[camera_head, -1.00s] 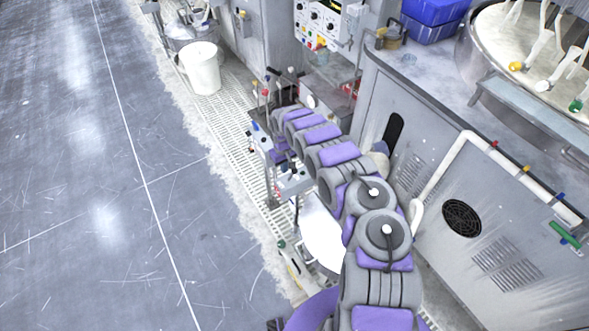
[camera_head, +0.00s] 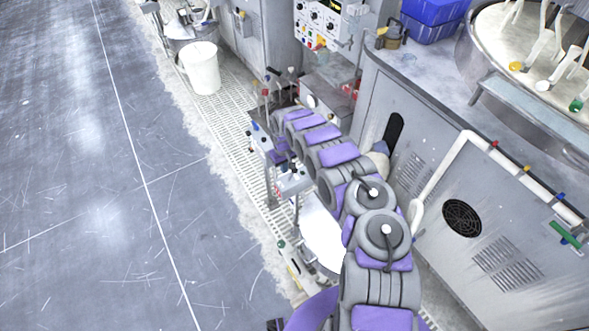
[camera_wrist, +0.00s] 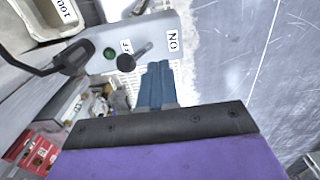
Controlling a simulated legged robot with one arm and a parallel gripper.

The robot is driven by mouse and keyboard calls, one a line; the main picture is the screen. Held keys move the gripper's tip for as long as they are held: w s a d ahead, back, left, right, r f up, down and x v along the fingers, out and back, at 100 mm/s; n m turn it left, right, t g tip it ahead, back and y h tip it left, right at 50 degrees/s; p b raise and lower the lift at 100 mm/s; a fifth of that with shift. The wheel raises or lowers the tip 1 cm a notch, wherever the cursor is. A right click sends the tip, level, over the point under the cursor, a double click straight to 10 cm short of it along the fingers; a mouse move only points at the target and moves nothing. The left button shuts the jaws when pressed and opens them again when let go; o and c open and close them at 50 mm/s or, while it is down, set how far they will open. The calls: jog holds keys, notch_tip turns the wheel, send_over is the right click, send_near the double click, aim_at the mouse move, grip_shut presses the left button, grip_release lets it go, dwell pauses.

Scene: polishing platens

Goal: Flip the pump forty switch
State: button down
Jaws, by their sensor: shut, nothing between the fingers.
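In the wrist view, a grey switch panel (camera_wrist: 165,28) carries a toggle lever with a dark ball knob (camera_wrist: 126,62). The lever slants, with its knob toward the lower left. An "ON" label (camera_wrist: 173,40) is right of the lever; a second label (camera_wrist: 126,46), partly hidden by the lever, seems to read "OFF". A green button or lamp (camera_wrist: 109,53) sits left of the knob. No pump number is readable on this panel. My gripper (camera_wrist: 157,68) has its blue fingers together and empty, just below and right of the knob, apparently apart from it. The head view hides my fingertips.
In the wrist view, a black handle (camera_wrist: 75,58) is left of the panel, and a cream tray (camera_wrist: 38,27) bears a "100" label. In the head view, a grey cabinet (camera_head: 430,165) stands right of my arm, a white bucket (camera_head: 201,68) stands behind, and open floor (camera_head: 90,180) lies left.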

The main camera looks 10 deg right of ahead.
jog(key=shift+f+b, duration=0.75)
jog(key=shift+f, duration=1.55)
dwell(1.1)
dwell(0.4)
notch_tip(320, 180, up, 7)
jog(key=p, duration=0.4)
dwell(0.4)
jog(key=shift+r, duration=0.1)
dwell(0.3)
